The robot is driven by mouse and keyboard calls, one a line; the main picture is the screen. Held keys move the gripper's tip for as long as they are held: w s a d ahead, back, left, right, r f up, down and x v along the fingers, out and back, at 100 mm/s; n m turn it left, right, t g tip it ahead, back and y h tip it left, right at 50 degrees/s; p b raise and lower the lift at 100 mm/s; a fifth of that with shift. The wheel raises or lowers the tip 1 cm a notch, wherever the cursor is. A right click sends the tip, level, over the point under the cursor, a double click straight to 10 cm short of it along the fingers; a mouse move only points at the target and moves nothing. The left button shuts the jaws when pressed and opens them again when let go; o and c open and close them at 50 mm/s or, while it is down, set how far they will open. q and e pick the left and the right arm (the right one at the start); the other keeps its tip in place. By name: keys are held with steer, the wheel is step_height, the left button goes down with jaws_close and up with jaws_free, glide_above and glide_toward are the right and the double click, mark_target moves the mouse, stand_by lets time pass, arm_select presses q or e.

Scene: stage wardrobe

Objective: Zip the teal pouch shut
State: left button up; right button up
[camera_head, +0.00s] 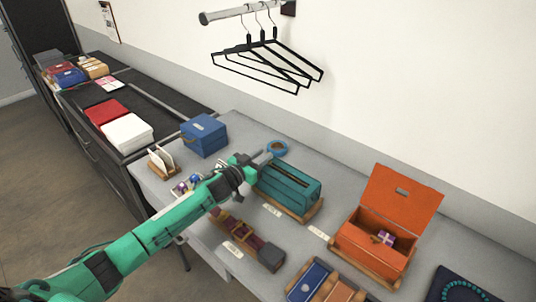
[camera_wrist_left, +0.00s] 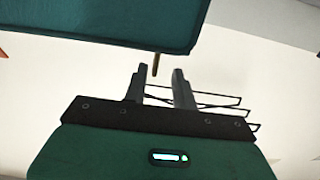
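The teal pouch (camera_head: 292,188) sits on a wooden stand on the grey counter, with a dark line along its top. My left gripper (camera_head: 262,157) is at the pouch's far left end. In the left wrist view the pouch (camera_wrist_left: 100,22) fills the top left. A small brownish pull tab (camera_wrist_left: 155,65) sticks out from its edge. The tab's tip lies between the two spread fingers of my left gripper (camera_wrist_left: 158,82), with gaps showing beside it. How far along the zip stands is too small to tell. My right gripper is in no view.
An open orange box (camera_head: 400,198) is right of the pouch. A dark red strapped item (camera_head: 245,240) lies in front. Black hangers (camera_head: 265,65) hang above.

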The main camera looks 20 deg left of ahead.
arm_select(q)
steer(key=shift+b+v, duration=0.35)
steer(key=shift+v, duration=1.25)
steer(key=shift+r, duration=0.1)
